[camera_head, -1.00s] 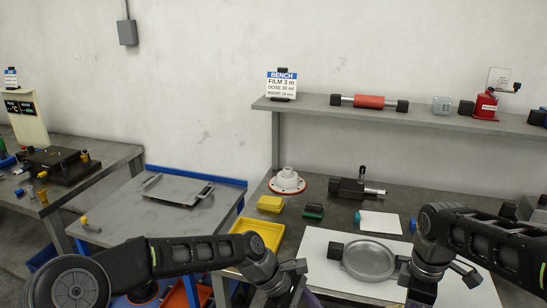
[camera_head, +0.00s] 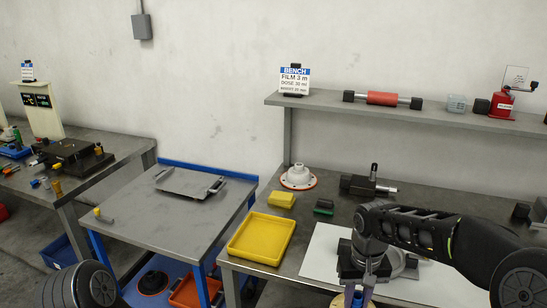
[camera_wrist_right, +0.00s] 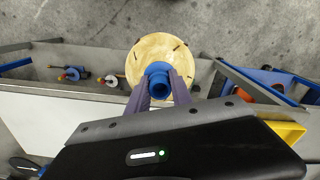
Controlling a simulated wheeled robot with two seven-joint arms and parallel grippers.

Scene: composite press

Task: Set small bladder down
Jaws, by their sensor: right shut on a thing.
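The small bladder, a tan round disc (camera_wrist_right: 146,57) with a blue neck (camera_wrist_right: 158,80), is in my right gripper (camera_wrist_right: 160,84). In the right wrist view the purple fingers are shut on the blue neck. The disc is beyond the fingertips, over the bench edge and grey floor. In the head view a tan bit of the bladder (camera_head: 341,300) shows at the bottom edge, below my right wrist. Most of it is cut off or hidden there. My left arm shows only at the bottom left; its gripper is out of view.
A yellow tray (camera_head: 262,239) sits on the bench, left of a white sheet (camera_head: 320,262).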

